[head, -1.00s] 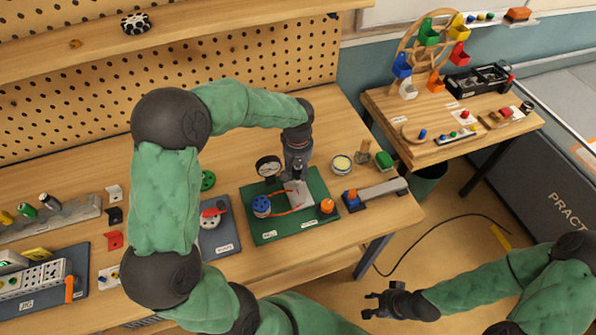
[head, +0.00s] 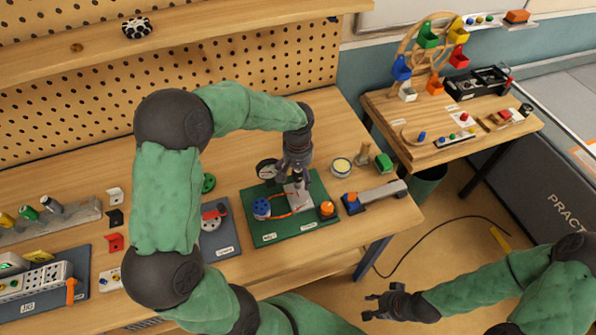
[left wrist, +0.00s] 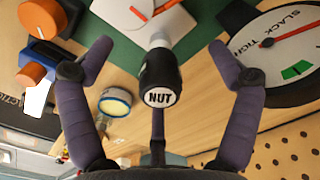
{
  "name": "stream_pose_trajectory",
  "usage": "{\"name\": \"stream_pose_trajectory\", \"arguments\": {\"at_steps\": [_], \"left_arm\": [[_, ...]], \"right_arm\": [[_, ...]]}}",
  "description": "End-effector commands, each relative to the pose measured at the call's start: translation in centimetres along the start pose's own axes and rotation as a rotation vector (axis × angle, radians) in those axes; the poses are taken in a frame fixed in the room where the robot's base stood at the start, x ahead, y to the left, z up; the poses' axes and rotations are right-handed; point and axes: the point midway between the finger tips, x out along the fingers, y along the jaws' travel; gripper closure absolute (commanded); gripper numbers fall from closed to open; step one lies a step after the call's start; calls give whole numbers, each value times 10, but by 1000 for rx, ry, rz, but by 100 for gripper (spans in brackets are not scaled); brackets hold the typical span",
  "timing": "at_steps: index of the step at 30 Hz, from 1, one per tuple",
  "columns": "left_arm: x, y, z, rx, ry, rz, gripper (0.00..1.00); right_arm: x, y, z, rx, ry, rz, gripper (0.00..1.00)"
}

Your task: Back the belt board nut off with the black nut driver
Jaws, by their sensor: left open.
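The green belt board (head: 262,229) lies on the bench, with a blue pulley (head: 261,207), an orange knob (head: 327,208), a red belt and a grey plate (head: 301,197). The black nut driver (left wrist: 160,85) shows in the left wrist view with its NUT cap facing the camera and its pale shaft running toward the plate. How its tip meets the nut is hidden. My left gripper (head: 297,178) is over the board, pointing down. Its fingers (left wrist: 160,60) are spread around the driver with gaps on both sides. My right gripper (head: 372,305) is open and empty, off the bench front.
The slack-tight dial (left wrist: 292,45) stands beside the left gripper. A board with a red part (head: 222,240) is left of the belt board; a grey bar tool (head: 380,191) and a round yellow-topped tin (head: 341,166) are right. A side table (head: 400,135) stands beyond.

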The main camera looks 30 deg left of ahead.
Motion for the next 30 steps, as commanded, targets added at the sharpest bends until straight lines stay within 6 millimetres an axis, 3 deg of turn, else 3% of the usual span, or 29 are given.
{"name": "stream_pose_trajectory", "arguments": {"at_steps": [21,30], "left_arm": [[-4,0,-3,861,5,-2,10],[0,0,-1,944,1,0,10]], "right_arm": [[-45,-16,2,0,0,0,60],[-47,-17,2,0,0,0,60]]}}
